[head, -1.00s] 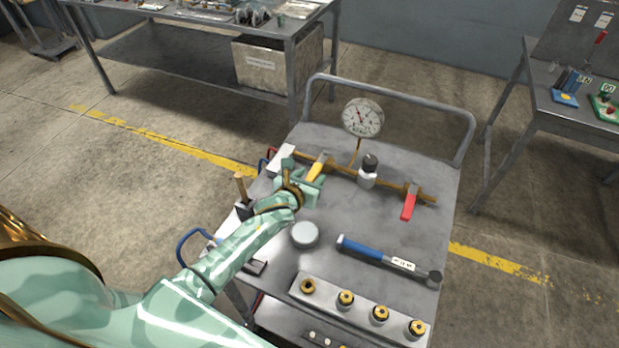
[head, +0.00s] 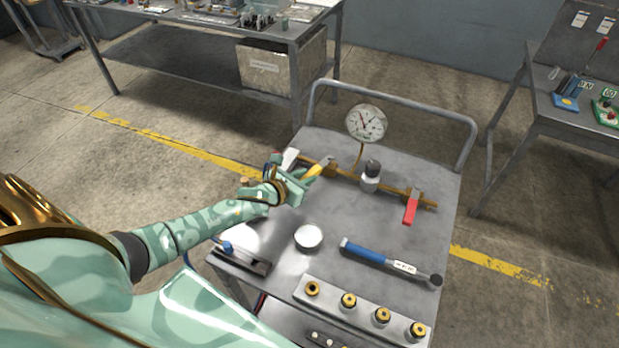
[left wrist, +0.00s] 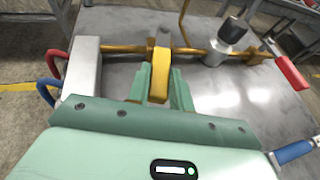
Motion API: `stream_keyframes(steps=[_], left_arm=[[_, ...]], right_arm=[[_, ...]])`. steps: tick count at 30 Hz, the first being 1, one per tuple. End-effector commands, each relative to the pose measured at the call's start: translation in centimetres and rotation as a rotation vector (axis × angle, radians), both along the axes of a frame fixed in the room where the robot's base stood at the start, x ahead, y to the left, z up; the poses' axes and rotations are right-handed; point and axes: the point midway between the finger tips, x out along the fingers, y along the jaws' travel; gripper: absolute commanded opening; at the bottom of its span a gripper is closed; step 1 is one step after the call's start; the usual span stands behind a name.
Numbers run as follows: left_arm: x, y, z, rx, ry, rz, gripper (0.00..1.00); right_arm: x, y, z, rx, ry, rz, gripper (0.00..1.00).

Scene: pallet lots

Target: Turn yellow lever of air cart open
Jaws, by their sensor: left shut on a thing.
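The yellow lever (head: 315,170) sits on the left valve of the brass pipe on the air cart (head: 330,143). My left gripper (head: 301,180) is shut on the yellow lever. In the left wrist view the lever (left wrist: 160,77) stands between the two green fingers (left wrist: 158,88), which hide its sides. The brass pipe (left wrist: 193,51) runs across behind it. A red lever (head: 410,210) hangs from the right valve. A round pressure gauge (head: 366,123) rises from the pipe. My right gripper is not in view.
A white-grey block (left wrist: 84,68) with red and blue hoses stands left of the lever. Workbenches stand behind and right.

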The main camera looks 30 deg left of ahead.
Motion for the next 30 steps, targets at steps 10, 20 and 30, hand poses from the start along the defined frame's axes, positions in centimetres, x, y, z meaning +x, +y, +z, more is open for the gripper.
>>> stream_keyframes(steps=[10, 20, 30], left_arm=[[0.0, -0.1, 0.0, -0.001, -0.001, 0.0, 0.44], [0.0, -0.1, 1.0, 0.001, -0.002, 0.0, 0.44], [-3.3, -2.2, 8.3, 0.0, -0.003, -0.004, 0.44]], right_arm=[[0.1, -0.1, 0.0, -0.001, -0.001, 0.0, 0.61], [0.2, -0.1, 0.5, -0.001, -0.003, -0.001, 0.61], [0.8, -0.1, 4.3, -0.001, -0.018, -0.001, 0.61]])
